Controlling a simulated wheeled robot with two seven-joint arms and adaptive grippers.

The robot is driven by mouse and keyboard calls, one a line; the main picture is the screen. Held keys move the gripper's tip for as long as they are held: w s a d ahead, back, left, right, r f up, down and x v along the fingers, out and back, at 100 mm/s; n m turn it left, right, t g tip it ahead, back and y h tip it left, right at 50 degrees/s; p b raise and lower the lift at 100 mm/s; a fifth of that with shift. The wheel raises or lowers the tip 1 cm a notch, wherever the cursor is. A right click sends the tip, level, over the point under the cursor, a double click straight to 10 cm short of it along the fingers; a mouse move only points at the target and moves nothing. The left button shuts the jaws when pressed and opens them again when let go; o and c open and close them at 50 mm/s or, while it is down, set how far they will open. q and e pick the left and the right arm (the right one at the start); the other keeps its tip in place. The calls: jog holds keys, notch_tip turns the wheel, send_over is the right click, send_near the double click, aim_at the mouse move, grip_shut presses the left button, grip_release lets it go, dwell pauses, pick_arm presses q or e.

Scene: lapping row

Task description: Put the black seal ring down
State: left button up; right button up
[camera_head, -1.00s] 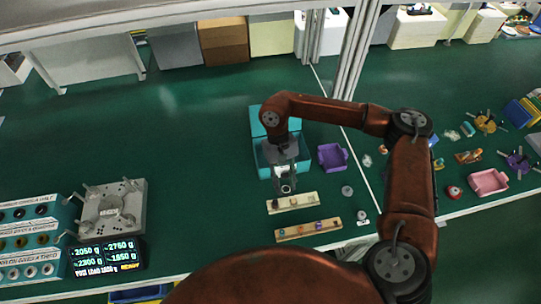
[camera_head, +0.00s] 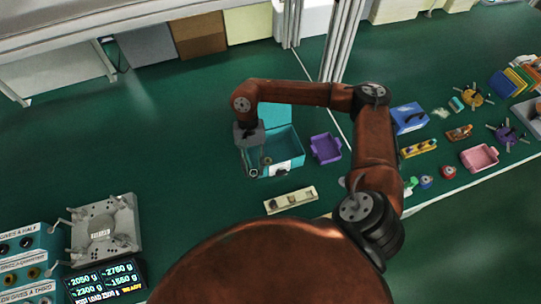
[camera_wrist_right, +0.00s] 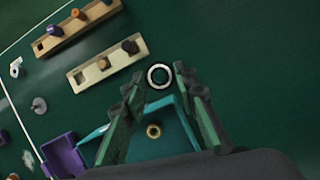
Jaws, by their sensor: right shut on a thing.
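My right gripper (camera_head: 252,171) points down at the front left corner of the teal box. A ring (camera_head: 253,173) with a pale face and dark edge is at its fingertips. In the right wrist view the ring (camera_wrist_right: 158,76) sits between the two fingertips (camera_wrist_right: 159,78), outside the box rim, with green table behind it. Its height above the table is hard to tell. I cannot make out a fully black ring. My left gripper is not in view.
A cream peg rack (camera_head: 291,200) lies in front. A grey fixture (camera_head: 104,228) and displays (camera_head: 105,281) stand at left. The table left of the box is clear.

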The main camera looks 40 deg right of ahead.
jog(key=s+d+f+m+t+y+p, duration=0.3)
jog(key=d+m+t, duration=0.35)
jog(key=m, duration=1.15)
jog(key=m+t+h+p, duration=0.2)
jog(key=m+h, duration=0.2)
jog(key=m, duration=0.4)
send_near(281, 151)
jog(key=shift+w+a+f, duration=0.25)
jog(key=shift+w+f, duration=0.15)
jog(key=shift+w, duration=0.05)
jog(key=shift+w+a+f, duration=0.2)
jog(key=shift+w+f, duration=0.25)
jog(key=shift+w+d+f, duration=0.15)
jog(key=shift+w+f, duration=0.05)
jog(key=shift+f, duration=0.1)
notch_tip(281, 151, down, 3)
jog(key=shift+w+d+f, duration=0.1)
jog(key=shift+f, duration=0.05)
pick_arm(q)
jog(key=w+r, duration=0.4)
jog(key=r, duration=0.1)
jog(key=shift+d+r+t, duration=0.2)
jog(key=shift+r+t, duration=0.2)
